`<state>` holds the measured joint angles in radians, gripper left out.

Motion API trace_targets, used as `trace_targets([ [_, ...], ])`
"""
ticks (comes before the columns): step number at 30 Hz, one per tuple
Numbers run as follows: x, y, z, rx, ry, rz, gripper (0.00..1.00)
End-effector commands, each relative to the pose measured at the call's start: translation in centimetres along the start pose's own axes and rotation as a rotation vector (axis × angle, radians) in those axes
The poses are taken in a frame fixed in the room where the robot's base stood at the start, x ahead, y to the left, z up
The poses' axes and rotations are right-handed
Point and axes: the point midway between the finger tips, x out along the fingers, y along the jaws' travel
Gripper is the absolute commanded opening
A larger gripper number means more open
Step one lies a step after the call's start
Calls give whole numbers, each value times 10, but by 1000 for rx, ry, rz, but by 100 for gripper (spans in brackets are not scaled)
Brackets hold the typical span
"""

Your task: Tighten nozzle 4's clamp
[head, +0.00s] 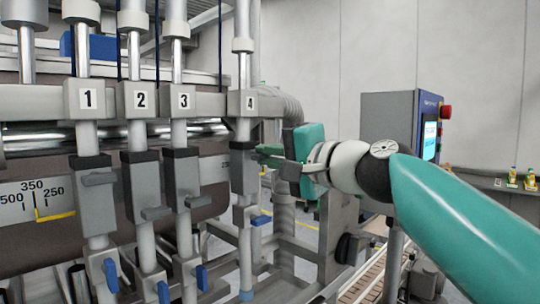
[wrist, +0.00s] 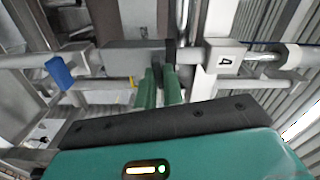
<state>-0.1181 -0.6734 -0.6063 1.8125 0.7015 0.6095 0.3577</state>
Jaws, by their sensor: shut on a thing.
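Nozzle 4 carries a plate marked 4 (head: 250,103), which also shows rotated in the wrist view (wrist: 224,59). Below it is nozzle 4's clamp, a grey block (head: 244,178) with a black collar on top; in the wrist view the block (wrist: 130,56) lies sideways. My gripper (head: 266,153) reaches in from the right at the height of the collar. In the wrist view its green fingers (wrist: 161,86) are close together against the clamp, shut on its handle. The handle is mostly hidden by the fingers, so its angle cannot be told.
Nozzles 1, 2 and 3 stand to the left, with grey clamp levers (head: 98,178) sticking out and blue valve handles (head: 201,277) below. A blue handle (head: 261,220) is under nozzle 4's clamp. A control box with a screen (head: 431,140) stands at right behind my arm.

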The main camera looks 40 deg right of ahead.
Motion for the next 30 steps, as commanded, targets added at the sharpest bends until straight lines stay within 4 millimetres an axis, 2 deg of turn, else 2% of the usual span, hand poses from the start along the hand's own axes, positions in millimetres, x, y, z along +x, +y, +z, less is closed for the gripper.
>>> trace_targets([
  [12, 1, 1, 1, 205, -3, 2, 0],
  [28, 1, 1, 1, 232, -3, 2, 0],
  [30, 1, 1, 1, 232, -3, 2, 19],
])
